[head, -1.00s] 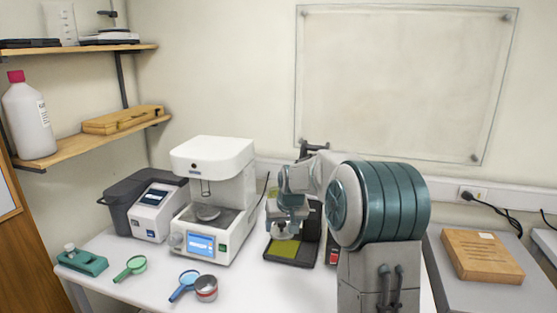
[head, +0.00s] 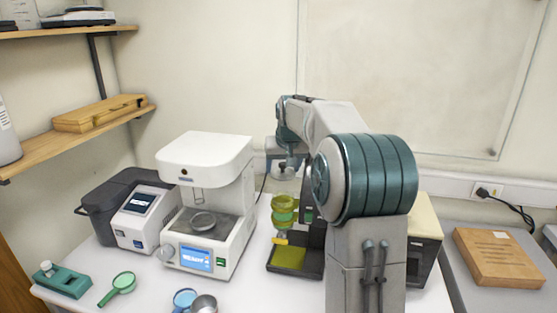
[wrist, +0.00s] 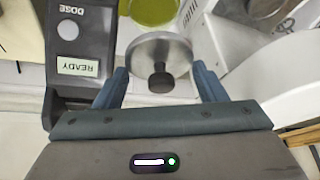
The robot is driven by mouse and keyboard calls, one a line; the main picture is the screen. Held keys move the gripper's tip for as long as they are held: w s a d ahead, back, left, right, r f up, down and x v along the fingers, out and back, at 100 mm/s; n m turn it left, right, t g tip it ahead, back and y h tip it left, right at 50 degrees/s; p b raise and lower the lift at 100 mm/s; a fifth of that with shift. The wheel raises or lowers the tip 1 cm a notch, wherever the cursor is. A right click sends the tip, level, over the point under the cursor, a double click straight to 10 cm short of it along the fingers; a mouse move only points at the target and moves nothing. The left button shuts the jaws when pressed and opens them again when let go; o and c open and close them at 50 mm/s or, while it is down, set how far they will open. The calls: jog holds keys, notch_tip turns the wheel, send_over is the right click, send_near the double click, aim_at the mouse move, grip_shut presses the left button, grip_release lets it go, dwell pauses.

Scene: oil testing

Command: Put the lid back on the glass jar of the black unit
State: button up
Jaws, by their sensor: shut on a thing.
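The lid, a silver disc with a dark knob (wrist: 160,78), is between the fingers of my gripper (wrist: 161,88), which is shut on it. In the head view my gripper (head: 288,163) is raised above the glass jar (head: 284,203), with a gap between lid and jar. The jar holds yellow-green oil and stands upright at the black unit (head: 313,262). In the wrist view the round, oil-filled jar (wrist: 153,10) is at the top edge, beyond the lid and partly cut off. The black unit (wrist: 78,75) shows "DOSE" and "READY" upside down at left. My arm hides part of the unit.
A white machine (head: 205,200) with a blue screen stands left of the black unit. A grey tester (head: 140,213) is farther left. A green magnifier (head: 122,282) and a small metal cup (head: 204,304) lie in front. A beige-topped box (head: 425,222) is behind my arm at right.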

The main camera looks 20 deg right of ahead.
aim_at(285, 179)
jog(key=shift+s+f, duration=0.2)
jog(key=shift+s, duration=0.1)
jog(key=shift+f+b, duration=0.3)
jog(key=shift+b, duration=0.25)
notch_tip(285, 179, down, 5)
jog(key=b, duration=0.3)
jog(key=shift+b, duration=0.35)
jog(key=shift+s, duration=0.15)
jog(key=shift+f, duration=0.15)
dwell(1.3)
jog(key=o, duration=1.4)
jog(key=shift+c, duration=0.2)
